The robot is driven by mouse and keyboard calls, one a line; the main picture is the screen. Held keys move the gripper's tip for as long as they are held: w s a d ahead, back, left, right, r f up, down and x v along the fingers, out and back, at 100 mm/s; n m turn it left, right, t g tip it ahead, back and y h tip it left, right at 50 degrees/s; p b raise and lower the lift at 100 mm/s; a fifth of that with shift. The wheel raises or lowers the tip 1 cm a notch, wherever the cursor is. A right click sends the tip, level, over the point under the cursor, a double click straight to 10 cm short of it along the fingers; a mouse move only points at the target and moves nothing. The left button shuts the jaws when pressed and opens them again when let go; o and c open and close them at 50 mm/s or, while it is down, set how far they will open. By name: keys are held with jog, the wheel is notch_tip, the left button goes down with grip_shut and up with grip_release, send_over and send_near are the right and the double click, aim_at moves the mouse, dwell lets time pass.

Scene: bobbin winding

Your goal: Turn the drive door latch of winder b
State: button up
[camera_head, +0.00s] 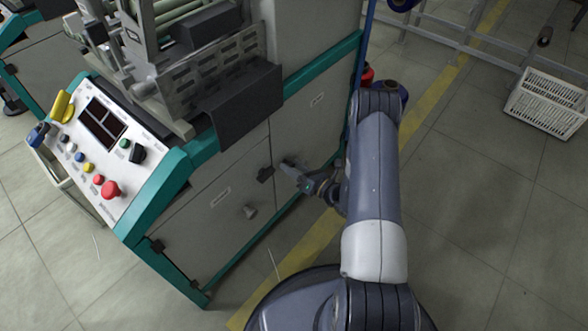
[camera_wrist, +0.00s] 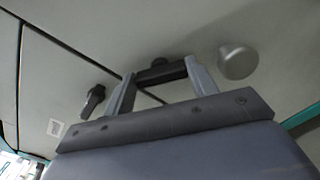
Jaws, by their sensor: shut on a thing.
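The winder (camera_head: 215,190) stands at the left in the head view, with grey door panels and teal edges. My gripper (camera_head: 285,166) reaches its lower side panel from the right. In the wrist view my gripper (camera_wrist: 161,83) is shut on a dark latch handle (camera_wrist: 160,72), which lies crosswise between the fingers, close to the panel. A second black latch (camera_wrist: 92,101) sits left of the fingers, apart from them. A round grey knob (camera_wrist: 237,62) is to their right. In the head view, the held latch is mostly hidden by my gripper. I cannot read which winder this is.
The sloped control panel (camera_head: 97,150) has coloured buttons and a red stop button (camera_head: 110,190). A dark guard (camera_head: 234,104) juts out above the doors. A white crate (camera_head: 545,103) and rails stand at right.

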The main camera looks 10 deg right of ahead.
jog(key=m, duration=1)
jog(key=shift+f+m, duration=0.15)
jog(key=shift+m, duration=0.15)
dwell(0.5)
jog(key=o, duration=1)
jog(key=shift+d, duration=0.1)
jog(key=p+v, duration=0.2)
jog(key=v, duration=0.8)
jog(key=shift+s+d, duration=0.15)
jog(key=shift+s, duration=0.15)
jog(key=shift+w, duration=0.1)
